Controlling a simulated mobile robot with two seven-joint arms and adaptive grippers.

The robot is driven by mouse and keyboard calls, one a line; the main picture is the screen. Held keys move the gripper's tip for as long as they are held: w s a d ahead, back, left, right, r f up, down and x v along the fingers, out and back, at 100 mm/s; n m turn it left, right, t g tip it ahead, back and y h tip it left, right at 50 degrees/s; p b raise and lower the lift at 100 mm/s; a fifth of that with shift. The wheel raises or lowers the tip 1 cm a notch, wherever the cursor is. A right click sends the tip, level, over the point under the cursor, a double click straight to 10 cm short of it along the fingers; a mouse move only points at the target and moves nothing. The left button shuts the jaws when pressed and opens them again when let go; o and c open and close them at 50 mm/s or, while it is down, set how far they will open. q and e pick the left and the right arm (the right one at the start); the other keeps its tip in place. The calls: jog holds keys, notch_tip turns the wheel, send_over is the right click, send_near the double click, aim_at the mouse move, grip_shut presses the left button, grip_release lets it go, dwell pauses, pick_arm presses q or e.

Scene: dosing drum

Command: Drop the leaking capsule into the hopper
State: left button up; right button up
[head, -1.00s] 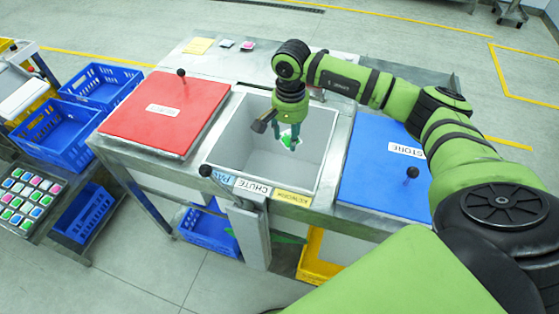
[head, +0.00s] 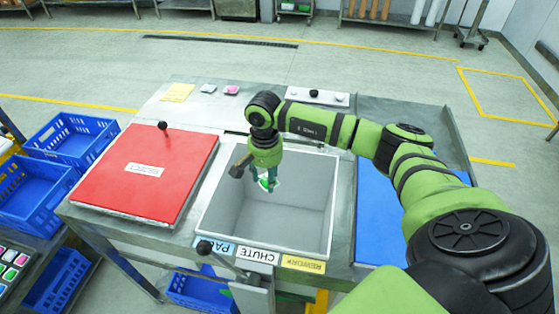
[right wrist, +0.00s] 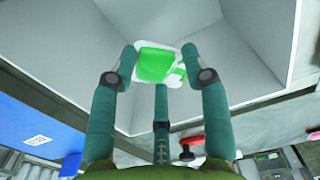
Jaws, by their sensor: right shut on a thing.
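My right gripper (head: 266,180) is shut on a small green-and-white capsule (head: 268,184). The capsule also shows between the fingers in the right wrist view (right wrist: 157,64), with a clear white edge around a green middle. I cannot tell from here where it leaks. My left gripper is not in view.
A closed red lid (head: 145,175) lies left of the hopper and a blue lid (head: 375,215) lies right, partly behind my arm. White and pink pads (head: 231,89) and a yellow note (head: 178,92) lie at the back. Blue crates (head: 70,140) stand at the left.

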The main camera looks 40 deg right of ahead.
jog(key=shift+f, duration=0.25)
jog(key=shift+s, duration=0.1)
jog(key=o, duration=0.8)
jog(key=shift+r, duration=0.35)
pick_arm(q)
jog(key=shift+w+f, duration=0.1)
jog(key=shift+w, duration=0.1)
pick_arm(e)
notch_tip(320, 180, up, 11)
jog(key=shift+r, duration=0.2)
